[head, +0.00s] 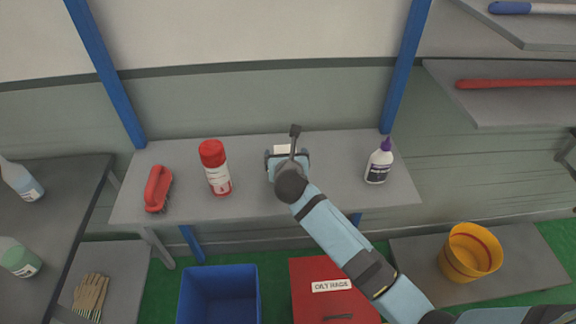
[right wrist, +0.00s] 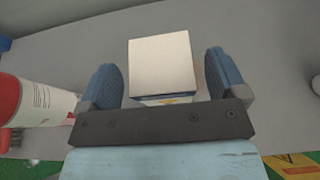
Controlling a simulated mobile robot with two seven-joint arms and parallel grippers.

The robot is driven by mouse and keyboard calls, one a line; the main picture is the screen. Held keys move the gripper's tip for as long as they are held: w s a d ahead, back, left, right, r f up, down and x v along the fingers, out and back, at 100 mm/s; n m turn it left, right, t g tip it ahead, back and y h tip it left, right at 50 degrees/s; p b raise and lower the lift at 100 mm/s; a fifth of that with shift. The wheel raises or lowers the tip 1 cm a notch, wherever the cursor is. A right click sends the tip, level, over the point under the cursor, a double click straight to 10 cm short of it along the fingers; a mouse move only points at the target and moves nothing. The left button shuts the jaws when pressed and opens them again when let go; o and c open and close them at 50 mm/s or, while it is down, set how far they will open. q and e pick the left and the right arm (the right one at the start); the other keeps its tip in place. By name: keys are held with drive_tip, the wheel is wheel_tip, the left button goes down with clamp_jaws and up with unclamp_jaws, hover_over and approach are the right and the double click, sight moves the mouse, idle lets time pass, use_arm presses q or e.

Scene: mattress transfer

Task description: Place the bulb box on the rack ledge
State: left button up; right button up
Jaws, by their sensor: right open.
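The bulb box (right wrist: 161,65) is a small box with a plain white top. In the right wrist view it stands on the grey ledge between the two blue fingers of my right gripper (right wrist: 165,80), with a gap visible on each side. The gripper is open around it. In the head view only a white part of the box (head: 283,149) shows behind my right gripper (head: 287,162), on the grey rack ledge (head: 340,180). My arm hides the rest. My left gripper is not in view.
On the ledge, a red-capped spray can (head: 216,168) and a red brush (head: 158,188) stand left of the gripper; a purple-capped white bottle (head: 379,162) stands right. Blue uprights (head: 404,65) flank the ledge. Below are a blue bin (head: 218,295), a red box (head: 325,270) and a yellow bucket (head: 470,252).

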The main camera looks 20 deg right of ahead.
drive_tip(key=s+d+r+n+t+h+b, duration=0.1)
drive_tip(key=s+r+n+t, duration=0.15)
drive_tip(key=s, duration=0.35)
drive_tip(key=s+d+r+n+t+h, duration=0.1)
drive_tip(key=s+r+n+t, duration=0.1)
drive_tip(key=s+n, duration=0.35)
drive_tip(key=s+f+n+g+y, duration=0.3)
drive_tip(key=s+f+n, duration=0.7)
drive_tip(key=n, duration=0.6)
drive_tip(key=s+d+f+n+g+y, duration=0.1)
drive_tip(key=s+f+n+g+y, duration=0.3)
drive_tip(key=s+f+n, duration=0.7)
drive_tip(key=n, duration=0.6)
drive_tip(key=shift+d+f+y, duration=0.2)
drive_tip(key=shift+f+y, duration=0.1)
drive_tip(key=shift+y, duration=0.1)
